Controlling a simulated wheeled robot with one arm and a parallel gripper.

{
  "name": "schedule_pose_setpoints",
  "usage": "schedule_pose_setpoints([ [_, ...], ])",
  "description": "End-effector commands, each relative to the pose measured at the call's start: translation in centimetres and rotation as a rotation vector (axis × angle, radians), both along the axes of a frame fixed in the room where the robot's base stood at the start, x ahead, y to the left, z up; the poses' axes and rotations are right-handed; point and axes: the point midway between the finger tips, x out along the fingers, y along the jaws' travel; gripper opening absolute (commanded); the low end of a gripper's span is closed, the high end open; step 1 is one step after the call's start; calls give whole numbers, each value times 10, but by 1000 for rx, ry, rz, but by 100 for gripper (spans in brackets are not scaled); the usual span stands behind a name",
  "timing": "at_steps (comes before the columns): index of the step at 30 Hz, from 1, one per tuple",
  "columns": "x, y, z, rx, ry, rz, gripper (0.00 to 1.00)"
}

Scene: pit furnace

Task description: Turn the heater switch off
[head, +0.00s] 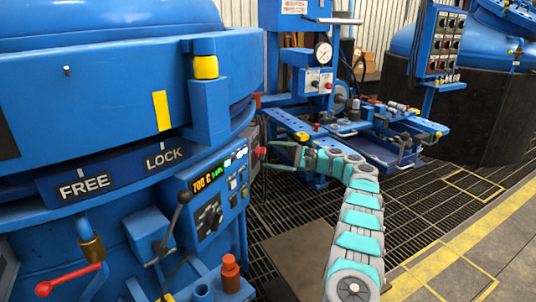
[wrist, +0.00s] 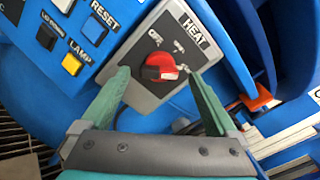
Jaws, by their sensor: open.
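The heater switch (wrist: 162,66) is a round red rotary knob with a dark grip bar, on a grey plate (wrist: 142,95) labelled HEAT. The small position marks around it are too blurred to read surely. In the head view the red knob (head: 261,152) shows at the right end of the blue furnace panel. My gripper (wrist: 158,78) is open and faces the plate, with one green finger on each side of the knob in the picture. I cannot tell whether the fingers touch it. In the head view my gripper (head: 270,156) reaches in from the right.
A yellow LAMP button (wrist: 72,64) and a RESET button (wrist: 94,30) lie left of the plate. The furnace panel has a 700 C display (head: 204,182) and a black lever (head: 181,205). A blue bench (head: 300,128) stands behind my arm.

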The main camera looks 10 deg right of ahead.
Motion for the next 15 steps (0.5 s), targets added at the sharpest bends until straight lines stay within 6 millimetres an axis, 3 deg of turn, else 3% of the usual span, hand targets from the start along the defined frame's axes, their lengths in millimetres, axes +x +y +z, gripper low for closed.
schedule_pose_setpoints([
  [4,7,16,-1,0,2,2,95],
  [12,9,19,-1,1,1,1,95],
  [15,9,19,0,0,1,1,86],
])
